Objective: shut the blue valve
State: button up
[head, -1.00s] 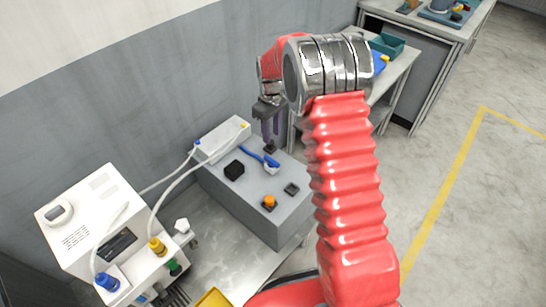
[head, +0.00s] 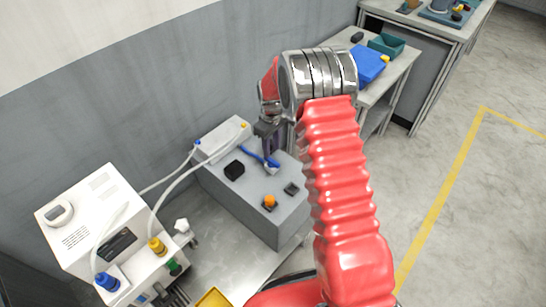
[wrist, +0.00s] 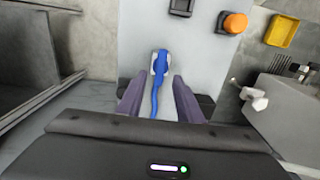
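The blue valve (head: 256,158) is a long blue lever on a pale hub, on top of a grey box (head: 230,196). In the wrist view the lever (wrist: 157,88) runs from its hub back toward my gripper. My gripper (wrist: 156,82) is open, with one purple finger on each side of the lever. I see a gap on both sides, so the fingers do not appear to press on it. In the head view my gripper (head: 274,153) points down at the box beside the lever, hiding part of it. Finger height above the box is unclear.
An orange knob (head: 270,201), a black block (head: 234,170) and a small dark square (head: 291,189) are on the grey box. A white machine (head: 117,232) stands at left. A grey wall is behind.

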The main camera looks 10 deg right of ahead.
aim_at(272, 159)
notch_tip(272, 159, down, 6)
jog(key=shift+r, duration=0.1)
jog(key=shift+c, duration=0.5)
grip_shut()
jog(key=shift+d, duration=0.25)
jog(key=shift+a, duration=0.1)
